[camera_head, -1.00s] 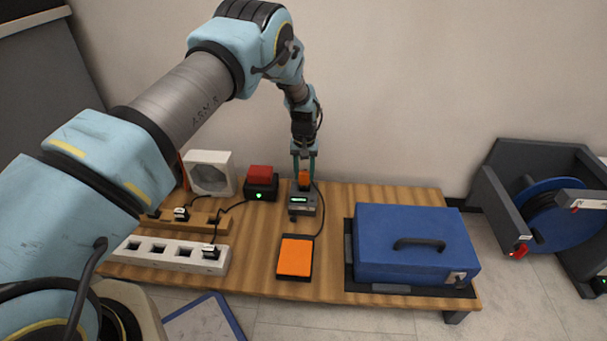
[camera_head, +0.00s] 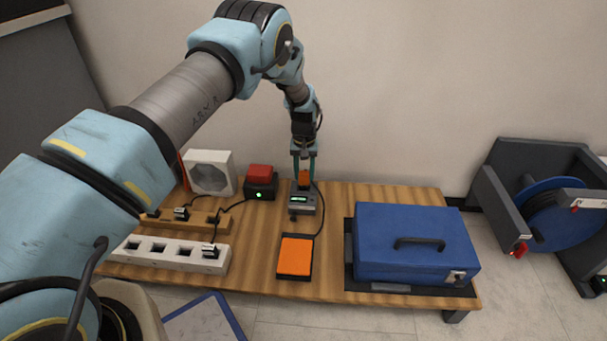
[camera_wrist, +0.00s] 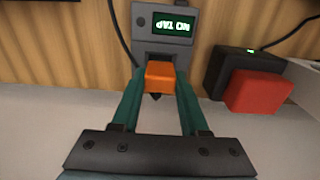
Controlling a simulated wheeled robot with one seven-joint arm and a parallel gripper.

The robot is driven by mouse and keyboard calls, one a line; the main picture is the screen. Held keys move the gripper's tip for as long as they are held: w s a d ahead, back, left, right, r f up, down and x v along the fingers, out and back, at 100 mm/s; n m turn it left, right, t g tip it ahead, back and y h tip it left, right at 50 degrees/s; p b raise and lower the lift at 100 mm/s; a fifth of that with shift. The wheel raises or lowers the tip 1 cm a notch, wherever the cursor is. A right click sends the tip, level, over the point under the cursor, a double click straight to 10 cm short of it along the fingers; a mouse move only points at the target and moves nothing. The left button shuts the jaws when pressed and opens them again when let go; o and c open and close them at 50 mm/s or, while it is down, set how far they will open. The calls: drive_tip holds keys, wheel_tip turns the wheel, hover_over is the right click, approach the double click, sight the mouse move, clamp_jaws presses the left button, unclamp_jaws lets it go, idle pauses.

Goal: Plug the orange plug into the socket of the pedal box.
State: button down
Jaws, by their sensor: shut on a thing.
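The orange plug (camera_wrist: 160,76) is held between the two teal fingers of my gripper (camera_wrist: 160,88) in the wrist view. In the head view the plug (camera_head: 304,178) is at the grey pedal box (camera_head: 301,204), at its back edge, with my gripper (camera_head: 304,172) above it. The pedal box (camera_wrist: 140,20) has a lit green screen reading "NO TAP" in the wrist view. An orange pedal (camera_head: 295,257) lies in front, joined to the box by a black cable.
A black box with a red button (camera_head: 260,172) and green light stands just left of the pedal box. A white power strip (camera_head: 175,252), a wooden socket strip (camera_head: 205,224) and a white fan-like housing (camera_head: 210,173) are farther left. A blue case (camera_head: 412,244) fills the table's right side.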

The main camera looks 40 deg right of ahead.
sight(304, 180)
drive_tip(key=shift+f+b, duration=0.85)
drive_tip(key=shift+f, duration=0.7)
idle(0.4)
drive_tip(key=shift+c, duration=1.7)
unclamp_jaws()
drive_tip(key=shift+r, duration=0.1)
drive_tip(key=shift+r+p, duration=0.5)
drive_tip(key=shift+r, duration=0.05)
wheel_tip(304, 180, up, 6)
drive_tip(key=p, duration=0.4)
drive_tip(key=shift+s+f, duration=0.1)
drive_tip(key=shift+f, duration=0.05)
wheel_tip(304, 180, up, 7)
drive_tip(key=p, duration=0.4)
drive_tip(key=shift+p, duration=0.4)
